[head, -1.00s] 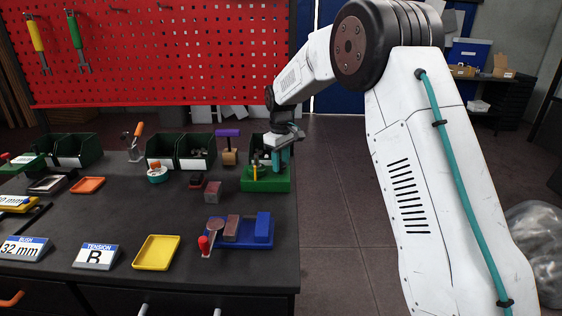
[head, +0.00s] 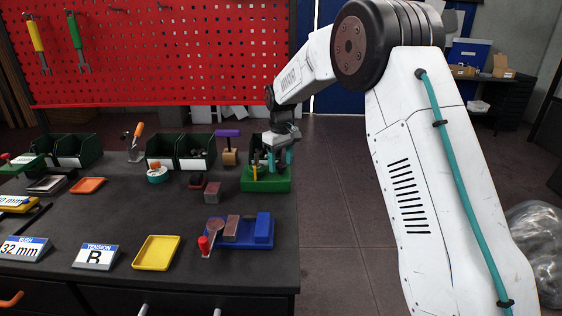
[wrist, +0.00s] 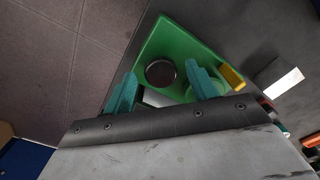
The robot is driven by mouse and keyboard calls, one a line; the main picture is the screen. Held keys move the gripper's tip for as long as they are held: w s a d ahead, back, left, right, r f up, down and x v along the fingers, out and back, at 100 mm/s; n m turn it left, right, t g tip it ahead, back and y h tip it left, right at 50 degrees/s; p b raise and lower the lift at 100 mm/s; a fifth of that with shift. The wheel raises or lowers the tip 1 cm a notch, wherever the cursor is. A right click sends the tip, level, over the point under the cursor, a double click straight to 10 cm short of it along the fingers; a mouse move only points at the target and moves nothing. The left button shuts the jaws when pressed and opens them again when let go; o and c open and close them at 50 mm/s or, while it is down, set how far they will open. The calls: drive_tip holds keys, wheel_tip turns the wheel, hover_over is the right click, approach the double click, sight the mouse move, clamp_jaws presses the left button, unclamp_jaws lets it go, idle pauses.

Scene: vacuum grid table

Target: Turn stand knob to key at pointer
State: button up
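The green stand (head: 265,186) sits at the right edge of the dark table, with a yellow upright piece (head: 255,173) at its left. In the wrist view the green stand (wrist: 157,38) carries a dark round disc with a paler rim (wrist: 162,72), possibly the knob. The yellow piece (wrist: 231,77) is to the right there. My gripper (head: 281,160) is low over the stand. In the wrist view my gripper (wrist: 160,72) has its teal fingers apart, one on each side of the disc; contact cannot be told. Key and pointer marks are not readable.
A reddish-grey block (head: 212,192), a purple-topped mallet (head: 229,150) and green bins (head: 195,160) are nearby. Floor lies right of the table edge.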

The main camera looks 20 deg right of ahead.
sight(281, 164)
wheel_tip(281, 164, up, 8)
drive_tip(key=shift+f, duration=0.1)
idle(0.5)
drive_tip(key=shift+s+f, duration=0.1)
drive_tip(key=shift+m+g, duration=0.5)
drive_tip(key=shift+m, duration=0.1)
drive_tip(key=s, duration=0.1)
drive_tip(key=s+f, duration=0.2)
drive_tip(key=shift+s+d+f, duration=0.15)
drive_tip(key=shift+s+f, duration=0.1)
drive_tip(key=shift+s, duration=0.1)
drive_tip(key=s+d+r+m, duration=0.1)
drive_tip(key=s+r, duration=0.1)
drive_tip(key=s, duration=1.3)
drive_tip(key=s+d+r+m+t, duration=0.1)
drive_tip(key=s+r, duration=0.2)
drive_tip(key=s, duration=1.2)
drive_tip(key=s+d+r+m+t, duration=0.1)
drive_tip(key=s+r+m, duration=0.1)
drive_tip(key=s, duration=1.3)
drive_tip(key=shift+r, duration=0.2)
